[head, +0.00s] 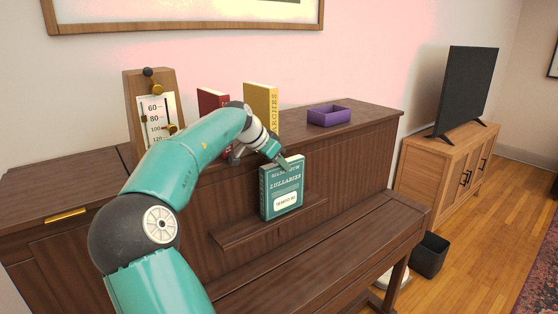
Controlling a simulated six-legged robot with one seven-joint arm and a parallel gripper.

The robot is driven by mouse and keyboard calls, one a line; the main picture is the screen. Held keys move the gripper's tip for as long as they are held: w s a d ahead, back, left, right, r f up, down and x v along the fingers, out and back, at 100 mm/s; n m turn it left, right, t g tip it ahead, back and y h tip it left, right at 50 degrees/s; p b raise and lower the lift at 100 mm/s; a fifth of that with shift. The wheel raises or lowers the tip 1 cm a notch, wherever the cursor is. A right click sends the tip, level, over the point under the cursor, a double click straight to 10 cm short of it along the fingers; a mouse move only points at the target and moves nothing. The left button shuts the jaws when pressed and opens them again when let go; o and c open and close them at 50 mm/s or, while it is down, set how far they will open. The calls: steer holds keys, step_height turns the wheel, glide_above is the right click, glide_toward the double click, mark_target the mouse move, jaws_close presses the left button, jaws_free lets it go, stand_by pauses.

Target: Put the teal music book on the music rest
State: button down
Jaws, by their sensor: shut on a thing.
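The fingertips are small in this view and partly hidden by the wrist.
A black bin (429,255) and a wooden cabinet (440,185) with a television (467,90) are on the right.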

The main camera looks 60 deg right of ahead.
steer(key=c, duration=1.4)
jaws_free()
steer(key=shift+f, duration=0.1)
steer(key=shift+o, duration=0.2)
steer(key=shift+r, duration=0.3)
steer(key=v, duration=1.2)
steer(key=shift+r, duration=0.3)
